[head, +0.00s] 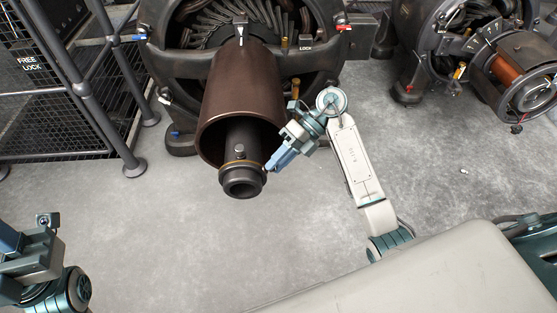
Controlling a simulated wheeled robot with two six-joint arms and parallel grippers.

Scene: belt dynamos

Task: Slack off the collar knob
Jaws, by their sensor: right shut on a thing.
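A dark collar (241,184) with a thin brass-coloured ring sits around the end of the shaft (243,135) that sticks out of the brown cylinder. A small round stud (239,150) stands on top of the shaft behind it. My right gripper (269,167) reaches in from the right, and its blue fingers are shut at the collar's right side. The collar knob there is mostly hidden between the fingertips. My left gripper (12,243) is at the lower left edge, partly cut off and well away from the collar; its fingertips do not show clearly.
The brown cylinder (235,95) projects from a large dark dynamo (160,55) with a "LOCK" plate and red and blue levers. A second dynamo (410,75) stands at the right. A railing and mesh cage (75,120) stand at the left. Grey floor (160,235) is clear in front.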

